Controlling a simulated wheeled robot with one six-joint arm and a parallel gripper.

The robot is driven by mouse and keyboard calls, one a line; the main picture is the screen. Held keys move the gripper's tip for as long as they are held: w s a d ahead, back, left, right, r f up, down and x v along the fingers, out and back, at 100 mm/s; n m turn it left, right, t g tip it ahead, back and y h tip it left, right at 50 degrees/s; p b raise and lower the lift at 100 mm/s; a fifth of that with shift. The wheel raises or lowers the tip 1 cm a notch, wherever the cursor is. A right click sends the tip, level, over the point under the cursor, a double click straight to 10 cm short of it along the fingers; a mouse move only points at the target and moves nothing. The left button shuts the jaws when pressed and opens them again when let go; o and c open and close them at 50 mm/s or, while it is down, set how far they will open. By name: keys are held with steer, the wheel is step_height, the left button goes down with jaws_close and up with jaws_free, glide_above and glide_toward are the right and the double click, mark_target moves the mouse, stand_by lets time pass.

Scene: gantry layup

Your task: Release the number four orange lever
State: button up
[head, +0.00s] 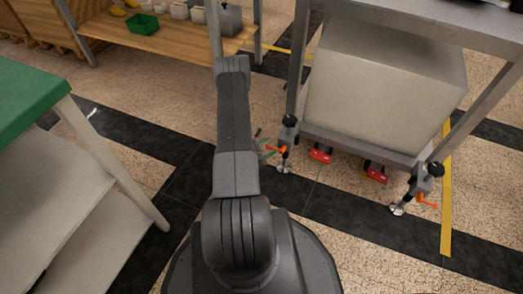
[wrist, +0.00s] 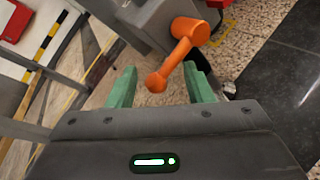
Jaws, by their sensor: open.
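In the wrist view an orange lever (wrist: 181,52) with a round ball end sits on a grey metal foot assembly. Its ball end hangs between the two green fingers of my gripper (wrist: 158,88), with a gap on both sides. My gripper is open. In the head view the orange lever (head: 275,148) is small at the cart's near left leg, and my gripper (head: 262,145) is just left of it, partly hidden by my arm. A second orange lever (head: 427,201) is on the right leg. I cannot read any number on the levers.
The grey metal cart (head: 400,165) holds a large pale box (head: 380,90). Red pedals or casters (head: 376,173) are under its lower edge. A green-topped table (head: 35,85) stands left, and a wooden shelf (head: 150,38) stands behind. Floor between them is clear.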

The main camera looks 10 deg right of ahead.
steer(key=p+v, duration=0.3)
steer(key=v, duration=1)
steer(key=shift+s+a+r+p, duration=0.2)
steer(key=shift+a+p, duration=0.05)
steer(key=shift+p, duration=0.05)
steer(key=b+x, duration=0.3)
steer(key=x, duration=1.1)
steer(key=shift+f+b, duration=0.1)
steer(key=shift+b, duration=0.3)
steer(key=shift+a, duration=0.15)
